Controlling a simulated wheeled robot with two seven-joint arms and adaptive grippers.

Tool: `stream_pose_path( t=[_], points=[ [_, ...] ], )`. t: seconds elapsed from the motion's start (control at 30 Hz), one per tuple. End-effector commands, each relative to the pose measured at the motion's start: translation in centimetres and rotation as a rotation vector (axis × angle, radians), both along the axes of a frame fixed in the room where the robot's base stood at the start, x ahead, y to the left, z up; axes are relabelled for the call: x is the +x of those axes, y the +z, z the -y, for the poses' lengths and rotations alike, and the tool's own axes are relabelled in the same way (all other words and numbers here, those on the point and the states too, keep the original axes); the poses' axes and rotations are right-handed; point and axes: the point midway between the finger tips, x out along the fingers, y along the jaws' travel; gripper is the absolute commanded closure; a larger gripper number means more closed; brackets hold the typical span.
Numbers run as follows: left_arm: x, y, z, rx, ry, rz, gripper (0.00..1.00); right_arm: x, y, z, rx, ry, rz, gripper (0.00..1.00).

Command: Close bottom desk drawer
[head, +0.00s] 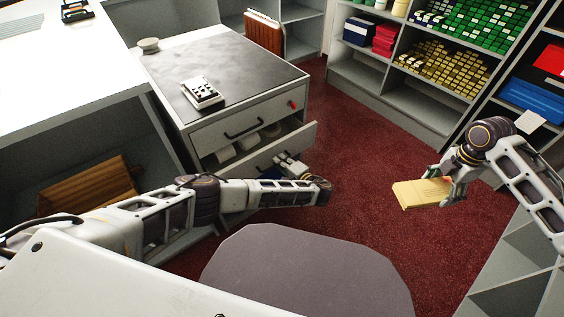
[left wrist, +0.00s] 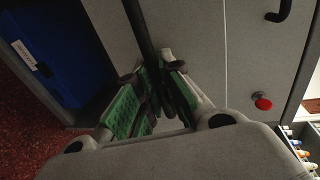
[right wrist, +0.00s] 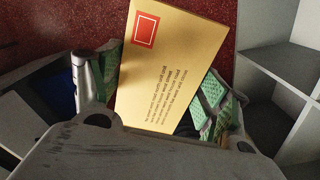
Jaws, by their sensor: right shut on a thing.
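The grey desk unit (head: 245,100) has a drawer pulled out below its top drawer (head: 240,125), with white rolls (head: 250,141) inside. My left gripper (head: 290,165) is at the front of this open part. In the left wrist view a dark bar handle (left wrist: 138,25) on a grey panel (left wrist: 195,35) runs down between the green-padded fingers (left wrist: 155,95). I cannot tell whether they are clamped on it. My right gripper (head: 450,188) is shut on a cream printed packet (head: 418,193), held over the carpet. The packet also shows in the right wrist view (right wrist: 170,75).
A calculator (head: 202,92) and a bowl (head: 148,45) stand on the desk top. A red knob (head: 292,104) marks the top drawer. A blue box (left wrist: 62,48) with a white label is beside the panel. Shelves (head: 400,90) stand behind. Red carpet (head: 345,150) is clear between.

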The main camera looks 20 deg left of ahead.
Motion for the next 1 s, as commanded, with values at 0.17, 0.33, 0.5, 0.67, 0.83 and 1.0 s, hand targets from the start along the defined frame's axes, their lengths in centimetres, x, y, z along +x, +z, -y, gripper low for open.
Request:
stream_pose_path(
  t=[0.17,0.33,0.5,0.67,0.83,1.0],
  points=[
    [0.0,-0.1,0.0,0.0,-0.001,-0.001,1.0,0.0,0.0,0.0,0.0,0.0,0.0,0.49],
    [0.0,-0.1,0.0,-0.001,-0.001,-0.002,1.0,0.0,0.0,0.0,0.0,0.0,0.0,0.49],
    [0.8,-0.1,-1.0,-0.001,0.001,-0.002,1.0,0.0,-0.1,0.0,0.0,0.0,0.0,0.49],
    [2.4,-0.1,-3.2,-0.001,0.002,0.0,1.0,0.0,-0.2,0.0,0.0,0.0,0.0,0.49],
    [4.5,-0.2,-5.7,-0.002,0.002,-0.001,1.0,0.0,-0.7,0.0,0.0,0.0,0.0,0.49],
    [5.7,-0.2,-7.2,-0.002,-0.001,-0.001,1.0,0.0,-0.9,0.0,0.0,0.0,0.0,0.49]
  ],
)
